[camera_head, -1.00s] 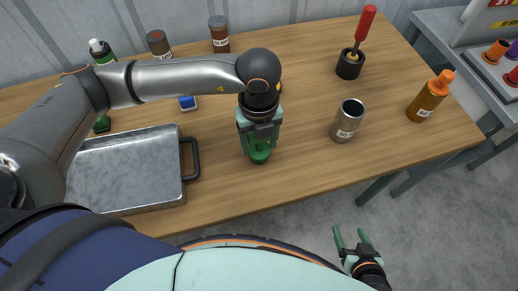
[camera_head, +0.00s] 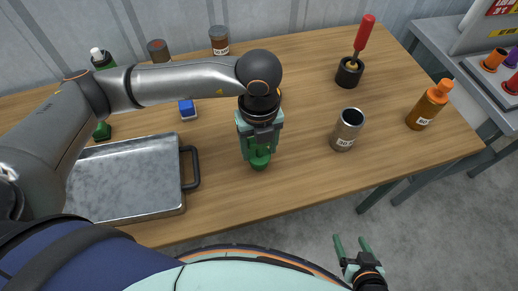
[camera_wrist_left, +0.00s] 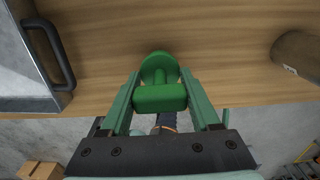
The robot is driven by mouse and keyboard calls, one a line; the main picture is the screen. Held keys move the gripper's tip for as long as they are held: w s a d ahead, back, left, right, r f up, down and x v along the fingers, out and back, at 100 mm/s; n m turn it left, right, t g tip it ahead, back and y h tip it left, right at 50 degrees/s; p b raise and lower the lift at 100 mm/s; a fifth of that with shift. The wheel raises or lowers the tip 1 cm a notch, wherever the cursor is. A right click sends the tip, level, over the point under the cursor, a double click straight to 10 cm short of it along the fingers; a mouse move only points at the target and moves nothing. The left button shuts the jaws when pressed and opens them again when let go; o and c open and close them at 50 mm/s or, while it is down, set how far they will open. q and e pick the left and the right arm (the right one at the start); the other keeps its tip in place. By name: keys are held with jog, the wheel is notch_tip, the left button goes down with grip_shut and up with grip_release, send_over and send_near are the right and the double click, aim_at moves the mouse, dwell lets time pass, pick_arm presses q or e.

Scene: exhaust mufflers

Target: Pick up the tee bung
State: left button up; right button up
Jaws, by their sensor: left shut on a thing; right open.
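The green tee bung (camera_head: 259,160) is at the middle of the wooden table, below my left gripper (camera_head: 259,152). In the left wrist view the bung (camera_wrist_left: 159,70) shows a round end and a thick crossbar, and the crossbar lies between the two fingers of the left gripper (camera_wrist_left: 160,95). The left gripper is shut on it. Whether the bung still touches the table I cannot tell. My right gripper (camera_head: 352,247) is open and empty, off the table's front edge over the floor.
A metal tray (camera_head: 125,180) with a black handle stands left of the left gripper. A steel cup (camera_head: 347,130), an orange bottle (camera_head: 429,104) and a black holder with a red-handled tool (camera_head: 350,72) stand to the right. A blue block (camera_head: 187,109) lies behind.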

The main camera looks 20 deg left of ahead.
pick_arm(q)
jog(key=s+d+r+b, duration=0.2)
jog(key=s+d+r, duration=0.2)
jog(key=d+r, duration=0.7)
jog(key=shift+d+r, duration=0.25)
jog(key=shift+d, duration=1)
pick_arm(e)
notch_tip(320, 180, down, 2)
jog(key=shift+f, duration=0.1)
pick_arm(q)
jog(key=shift+w, duration=0.1)
